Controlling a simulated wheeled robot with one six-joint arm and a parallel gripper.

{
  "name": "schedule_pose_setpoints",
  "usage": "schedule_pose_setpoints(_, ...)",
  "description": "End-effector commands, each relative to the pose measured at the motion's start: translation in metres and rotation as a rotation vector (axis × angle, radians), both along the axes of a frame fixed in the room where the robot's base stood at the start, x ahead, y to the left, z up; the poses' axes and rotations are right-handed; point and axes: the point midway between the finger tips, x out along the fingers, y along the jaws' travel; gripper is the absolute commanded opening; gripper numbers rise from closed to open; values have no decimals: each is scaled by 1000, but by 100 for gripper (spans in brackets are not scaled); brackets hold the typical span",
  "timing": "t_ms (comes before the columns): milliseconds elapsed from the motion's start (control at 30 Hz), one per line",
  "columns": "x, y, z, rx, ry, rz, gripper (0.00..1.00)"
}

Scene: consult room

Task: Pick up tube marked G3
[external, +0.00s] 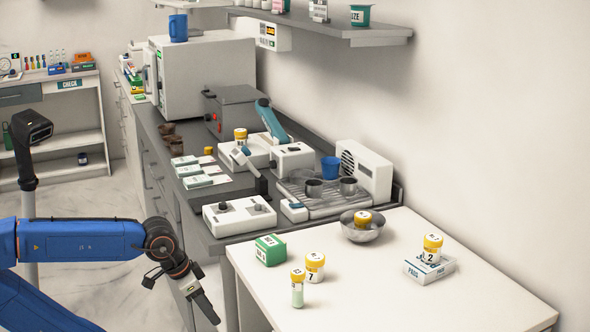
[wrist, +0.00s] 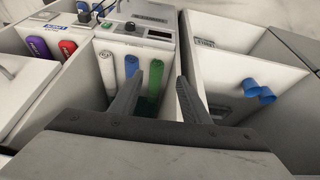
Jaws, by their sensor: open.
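I cannot read a G3 mark on any tube. In the wrist view a green tube (wrist: 154,82) and a blue tube (wrist: 131,66) stand in a white-walled compartment ahead of my gripper (wrist: 169,74). A pale tube (wrist: 107,66) is left of them. My gripper is open and empty, its fingers pointing toward these tubes; the left finger partly covers the green and blue ones. In the external view my gripper (external: 208,310) points down left of the white table, beside the counter front.
Purple (wrist: 39,47) and red (wrist: 67,49) tubes lie in a left compartment. A divider wall (wrist: 188,45) rises close to my right finger. On the white table (external: 400,290) stand a yellow-capped tube (external: 297,292), a jar marked 7 (external: 315,269) and a green box (external: 270,250).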

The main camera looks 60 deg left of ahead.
Motion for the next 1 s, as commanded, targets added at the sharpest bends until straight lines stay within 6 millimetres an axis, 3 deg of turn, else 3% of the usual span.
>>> schedule_pose_setpoints(167,7,-9,43,-109,48,152,42)
schedule_pose_setpoints(400,26,-37,142,-309,189,476,42)
schedule_pose_setpoints(567,45,-59,198,-369,276,660,42)
schedule_pose_setpoints(800,84,-103,266,-373,360,926,42)
schedule_pose_setpoints(1000,114,-149,309,-347,379,1142,42)
